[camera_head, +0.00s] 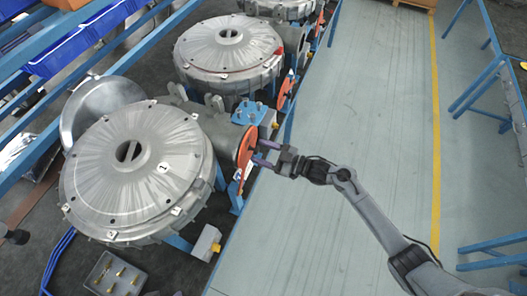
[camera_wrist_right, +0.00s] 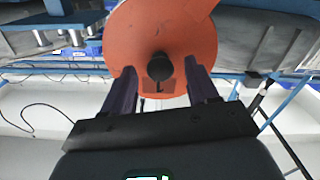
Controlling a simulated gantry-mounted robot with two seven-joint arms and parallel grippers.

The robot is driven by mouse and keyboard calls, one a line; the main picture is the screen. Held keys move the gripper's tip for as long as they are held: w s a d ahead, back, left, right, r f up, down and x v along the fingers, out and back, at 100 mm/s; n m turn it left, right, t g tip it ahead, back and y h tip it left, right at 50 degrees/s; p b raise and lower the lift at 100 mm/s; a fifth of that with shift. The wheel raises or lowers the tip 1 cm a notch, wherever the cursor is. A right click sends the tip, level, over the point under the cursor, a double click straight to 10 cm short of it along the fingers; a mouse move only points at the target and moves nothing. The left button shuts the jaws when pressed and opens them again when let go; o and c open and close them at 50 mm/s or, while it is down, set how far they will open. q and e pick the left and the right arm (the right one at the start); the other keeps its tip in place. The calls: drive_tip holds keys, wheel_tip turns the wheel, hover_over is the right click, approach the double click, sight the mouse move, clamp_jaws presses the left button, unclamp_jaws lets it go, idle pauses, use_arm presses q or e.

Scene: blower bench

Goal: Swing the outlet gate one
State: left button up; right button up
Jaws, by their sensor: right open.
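The nearest blower (camera_head: 138,175) is a large round grey metal housing with a label marked 1. Its outlet gate is an orange disc (camera_head: 246,146) at the outlet's end, facing the walkway. In the right wrist view the orange gate (camera_wrist_right: 185,35) fills the top middle, with a black round knob (camera_wrist_right: 159,67) near its lower edge. My right gripper (camera_head: 262,153) is open at the gate. In the right wrist view its purple fingers (camera_wrist_right: 161,84) stand apart, one on each side of the knob, with visible gaps.
More blowers (camera_head: 228,52) with orange discs stand behind the nearest one. A tray (camera_head: 115,276) with small brass parts lies at the front left. Blue bins (camera_head: 70,45) and blue rails line the upper left. The grey walkway (camera_head: 375,110) at right is clear.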

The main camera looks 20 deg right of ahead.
clamp_jaws()
idle(0.3)
